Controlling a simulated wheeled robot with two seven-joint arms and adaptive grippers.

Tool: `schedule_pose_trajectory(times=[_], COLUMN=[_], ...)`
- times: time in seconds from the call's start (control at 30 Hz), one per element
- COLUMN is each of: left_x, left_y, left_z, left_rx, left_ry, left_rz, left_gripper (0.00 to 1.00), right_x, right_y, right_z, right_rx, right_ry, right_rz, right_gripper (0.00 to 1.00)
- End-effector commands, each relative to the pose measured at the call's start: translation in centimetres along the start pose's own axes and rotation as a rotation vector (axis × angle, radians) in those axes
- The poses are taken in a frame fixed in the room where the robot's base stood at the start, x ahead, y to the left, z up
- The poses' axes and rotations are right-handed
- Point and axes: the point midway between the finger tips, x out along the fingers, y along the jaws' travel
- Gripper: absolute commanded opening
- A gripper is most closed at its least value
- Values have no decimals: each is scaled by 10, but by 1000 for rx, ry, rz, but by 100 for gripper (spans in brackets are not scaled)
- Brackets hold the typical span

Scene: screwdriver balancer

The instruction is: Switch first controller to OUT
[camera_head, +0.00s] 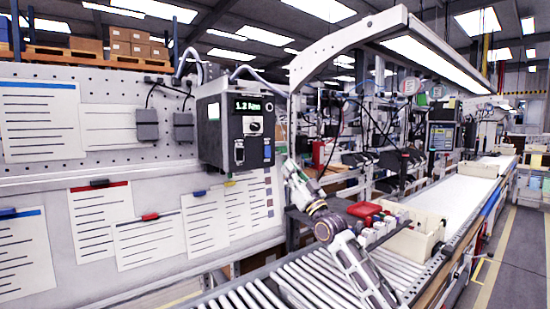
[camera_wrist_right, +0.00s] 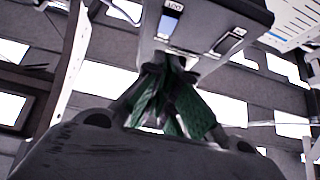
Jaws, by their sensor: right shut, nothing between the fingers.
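The controller (camera_head: 235,128) is a dark grey box on the pegboard, with a lit green display reading about 1.2, a round knob and switches low on its front. In the right wrist view the controller (camera_wrist_right: 215,28) is at the top, with a switch (camera_wrist_right: 168,24) beside an OUT label. The switch's position is too small to tell. My right gripper (camera_head: 291,172) is shut and empty, just right of and below the box. In the wrist view its green-padded fingers (camera_wrist_right: 165,82) meet close to the box's lower edge; I cannot tell whether they touch. My left gripper is out of view.
A roller conveyor (camera_head: 250,295) runs below, with a cream bin (camera_head: 415,240) and a red container (camera_head: 364,209) at its right. Paper sheets (camera_head: 100,220) hang on the board. A curved lamp arm (camera_head: 345,38) rises behind my right gripper. Space in front of the box looks clear.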

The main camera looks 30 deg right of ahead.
Motion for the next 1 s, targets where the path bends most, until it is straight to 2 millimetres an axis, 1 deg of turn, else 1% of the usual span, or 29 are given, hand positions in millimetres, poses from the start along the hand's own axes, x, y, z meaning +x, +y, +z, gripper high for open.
schedule_pose_trajectory(times=[0.1, 0.2, 0.77, 1.0], left_x=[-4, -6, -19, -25], left_y=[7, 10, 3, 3], left_z=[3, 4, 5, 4], left_rx=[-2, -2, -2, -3], left_ry=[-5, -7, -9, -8], left_rz=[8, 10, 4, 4], left_gripper=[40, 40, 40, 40], right_x=[10, 17, 58, 72], right_y=[0, 0, 0, 1], right_z=[-1, -2, -2, 14], right_rx=[0, 0, -1, -2], right_ry=[1, 2, 1, 0], right_rz=[0, 0, 0, 0], right_gripper=[0, 0, 0, 0])
